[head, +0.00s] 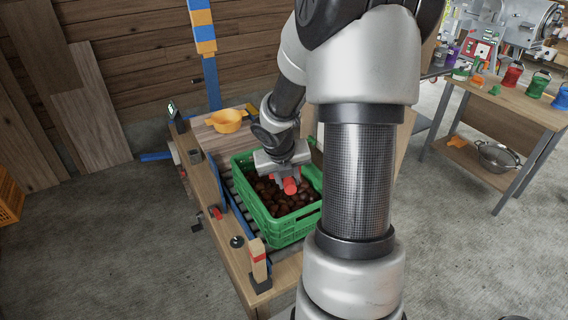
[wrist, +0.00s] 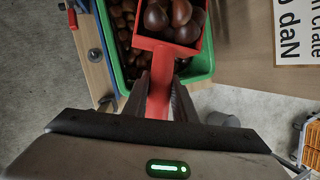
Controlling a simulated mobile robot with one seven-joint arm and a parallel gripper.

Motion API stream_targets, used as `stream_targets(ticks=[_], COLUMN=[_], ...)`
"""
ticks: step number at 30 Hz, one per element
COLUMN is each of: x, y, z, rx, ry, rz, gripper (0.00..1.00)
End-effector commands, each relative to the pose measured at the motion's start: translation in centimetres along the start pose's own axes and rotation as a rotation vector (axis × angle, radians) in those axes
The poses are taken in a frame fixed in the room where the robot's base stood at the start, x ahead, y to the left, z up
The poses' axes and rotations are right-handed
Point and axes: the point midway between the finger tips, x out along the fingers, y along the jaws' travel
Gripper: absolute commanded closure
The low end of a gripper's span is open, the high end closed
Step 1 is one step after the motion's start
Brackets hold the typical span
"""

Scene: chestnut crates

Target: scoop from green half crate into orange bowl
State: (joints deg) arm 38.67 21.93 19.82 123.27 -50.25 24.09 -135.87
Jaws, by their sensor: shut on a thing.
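The green half crate (head: 277,225) holds many brown chestnuts (head: 285,203) and sits on the wooden bench. My gripper (head: 287,174) is above the crate, shut on the handle of a red scoop (head: 290,186). In the wrist view, the red scoop (wrist: 160,86) extends from my jaws over the green crate (wrist: 108,45), and several chestnuts (wrist: 174,20) lie in its pan. The far part of the pan is cut off by the frame. The orange bowl (head: 226,121) stands behind the crate on a wooden surface; it is not in the wrist view.
A blue and orange post (head: 205,45) rises behind the bench. A short wooden post (head: 259,262) stands at the bench's front corner. A side table (head: 510,105) with coloured containers is at the right. A sign (wrist: 298,30) shows in the wrist view.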

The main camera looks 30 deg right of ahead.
Motion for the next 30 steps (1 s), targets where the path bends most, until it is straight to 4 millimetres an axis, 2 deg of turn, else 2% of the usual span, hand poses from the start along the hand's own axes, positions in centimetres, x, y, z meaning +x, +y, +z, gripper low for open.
stream_targets(ticks=[1, 21, 24, 30], x=[-0.5, -1.9, -1.6, -2.9], y=[-0.1, -0.5, -0.7, -0.9], z=[0.3, 1.7, 2.0, 3.0], rx=[-0.001, -0.017, -0.017, -0.03], ry=[0.003, 0.103, 0.128, 0.208], rz=[0.001, 0.012, 0.009, 0.025], gripper=[1.0, 1.0, 1.0, 1.0])
